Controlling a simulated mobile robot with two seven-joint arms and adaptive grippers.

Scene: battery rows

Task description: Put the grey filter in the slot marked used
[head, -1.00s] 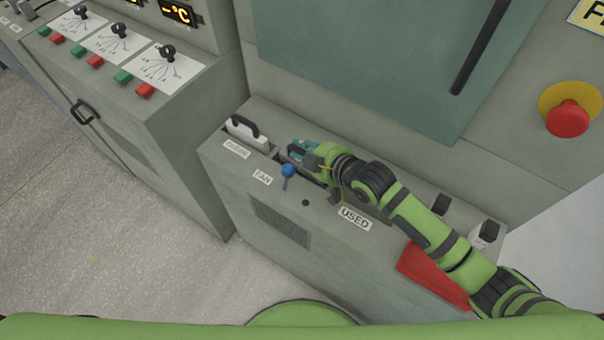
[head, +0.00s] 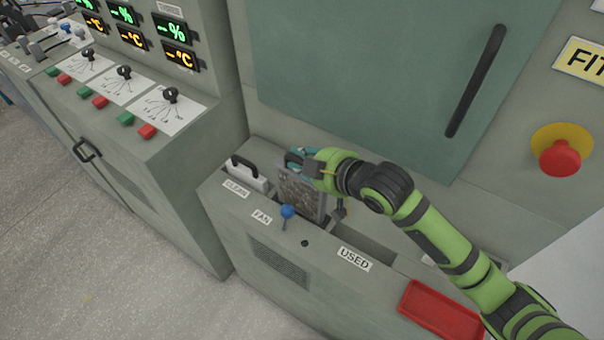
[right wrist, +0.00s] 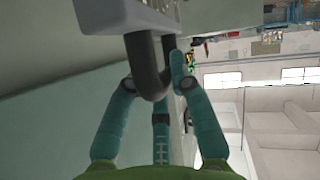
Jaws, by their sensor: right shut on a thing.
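The grey filter (head: 298,192) is a dirty, speckled panel in a grey frame. It stands roughly upright, largely raised out of the slot behind the FAN label (head: 262,216); its lower edge is hidden by the housing front. My right gripper (head: 300,160) is shut on its dark loop handle, which shows between the teal fingers in the right wrist view (right wrist: 150,65). The frame's edge (right wrist: 112,14) shows at the top there. The USED label (head: 354,258) is on the housing to the right, with a dark slot opening (head: 368,240) behind it. My left gripper is out of view.
A white filter with a black handle (head: 247,176) sits in the CLEAN slot on the left. A blue-knobbed lever (head: 287,212) stands in front of the FAN slot. A red tray (head: 440,311) is at the right front. The cabinet wall rises close behind.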

